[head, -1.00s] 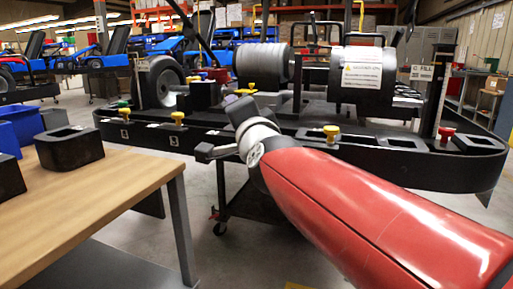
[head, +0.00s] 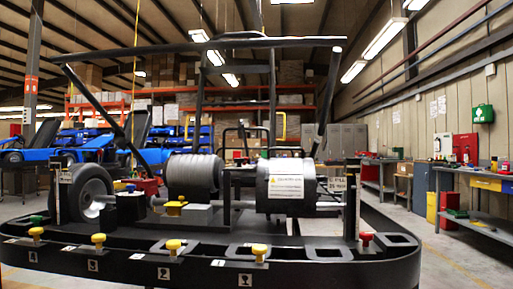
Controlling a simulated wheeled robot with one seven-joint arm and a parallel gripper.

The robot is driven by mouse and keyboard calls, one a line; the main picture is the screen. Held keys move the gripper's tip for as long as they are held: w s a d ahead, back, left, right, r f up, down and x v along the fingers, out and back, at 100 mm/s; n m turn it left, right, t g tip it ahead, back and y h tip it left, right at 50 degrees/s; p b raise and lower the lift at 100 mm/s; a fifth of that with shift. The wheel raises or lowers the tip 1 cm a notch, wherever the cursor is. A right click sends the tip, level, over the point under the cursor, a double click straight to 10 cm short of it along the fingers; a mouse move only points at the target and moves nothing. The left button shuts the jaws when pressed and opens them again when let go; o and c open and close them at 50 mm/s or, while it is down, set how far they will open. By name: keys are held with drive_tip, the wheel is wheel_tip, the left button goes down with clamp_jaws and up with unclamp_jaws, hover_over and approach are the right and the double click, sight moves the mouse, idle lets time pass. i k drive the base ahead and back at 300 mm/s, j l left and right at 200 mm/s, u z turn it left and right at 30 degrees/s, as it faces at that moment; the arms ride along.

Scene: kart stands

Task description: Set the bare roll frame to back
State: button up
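The bare roll frame (head: 200,47) is made of black tubes and rises above the kart stand (head: 190,272) in the head view. Its long top bar runs nearly level across the picture. One tube slopes down on the left, and another comes down on the right near the drum with a white label (head: 286,186). Thinner dark uprights stand behind. I cannot tell exactly where the frame's feet join the stand. My gripper is not in view.
Yellow knobs (head: 98,240), a red knob (head: 366,238) and a green knob (head: 36,219) stand along the stand's front. A wheel (head: 90,192) and a ribbed grey drum (head: 193,176) sit behind. Benches (head: 484,226) line the right wall, with open floor before them.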

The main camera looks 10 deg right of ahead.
sight(204, 69)
drive_tip(key=i+l+u, duration=0.1)
drive_tip(key=l, duration=0.55)
drive_tip(key=i+l, duration=0.3)
drive_tip(key=l, duration=0.35)
drive_tip(key=i+l+u, duration=0.15)
drive_tip(key=l, duration=0.5)
drive_tip(key=i+l+u, duration=0.1)
drive_tip(key=l, duration=0.6)
drive_tip(key=i+l, duration=0.15)
drive_tip(key=l, duration=0.55)
drive_tip(key=i+l+u, duration=0.15)
drive_tip(key=l, duration=0.5)
drive_tip(key=i+l+u, duration=0.1)
drive_tip(key=l, duration=0.6)
